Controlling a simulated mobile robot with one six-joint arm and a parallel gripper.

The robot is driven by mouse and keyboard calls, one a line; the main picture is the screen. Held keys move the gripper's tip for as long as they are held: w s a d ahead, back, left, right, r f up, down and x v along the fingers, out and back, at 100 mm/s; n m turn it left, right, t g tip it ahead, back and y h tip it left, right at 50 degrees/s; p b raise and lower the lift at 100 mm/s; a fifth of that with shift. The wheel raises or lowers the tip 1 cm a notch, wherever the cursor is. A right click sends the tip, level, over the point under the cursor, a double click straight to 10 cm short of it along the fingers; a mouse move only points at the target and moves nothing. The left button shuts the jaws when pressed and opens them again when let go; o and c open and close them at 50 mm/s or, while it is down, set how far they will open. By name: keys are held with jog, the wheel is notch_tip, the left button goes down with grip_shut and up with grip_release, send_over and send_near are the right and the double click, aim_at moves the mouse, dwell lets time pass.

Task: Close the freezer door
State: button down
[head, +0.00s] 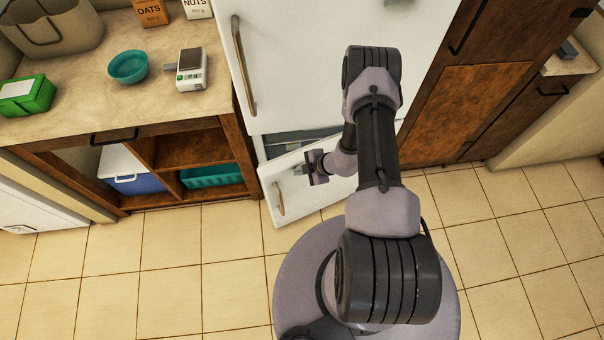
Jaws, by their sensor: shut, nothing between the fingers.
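The white freezer door (290,192) is the lower door of a white fridge-freezer and stands ajar, swung out toward me. A gap above its top edge shows part of the freezer interior (295,136). Its metal handle (279,199) is on the left side of the door. My gripper (302,169) is shut and empty, at the door's upper part, to the right of and above the handle. I cannot tell whether it touches the door. My arm hides the right part of the door. The upper fridge door (300,60) is shut, with a long handle (243,65).
A blue cooler (132,172) and a teal crate (211,175) sit below. Brown cabinets (470,90) stand right. Tiled floor (180,260) is clear.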

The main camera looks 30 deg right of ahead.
jog(key=w+m+t+h+b, duration=0.1)
jog(key=w+m+b, duration=0.1)
jog(key=w, duration=0.8)
jog(key=shift+d+b, duration=0.15)
jog(key=shift+b, duration=0.5)
jog(key=shift+s, duration=0.1)
